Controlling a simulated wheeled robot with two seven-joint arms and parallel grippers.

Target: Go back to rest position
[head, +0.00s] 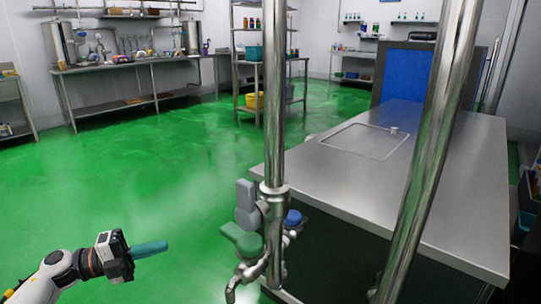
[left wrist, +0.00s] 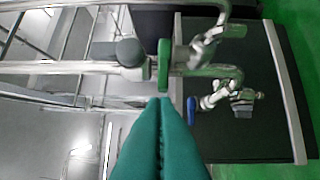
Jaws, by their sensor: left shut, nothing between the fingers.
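My left gripper (head: 150,249) reaches in at the lower left of the head view, above the green floor. Its teal fingers are shut together with nothing between them. In the left wrist view the closed teal fingers (left wrist: 160,105) point toward pipes and valves. My right gripper is not in either view.
A steel pipe (head: 273,110) with green, grey and blue valve handles (head: 243,240) stands right of my left gripper. A second pipe (head: 432,150) rises farther right, before a steel table (head: 450,170). Shelves (head: 248,100) stand at the back. Green floor (head: 150,160) is open at left.

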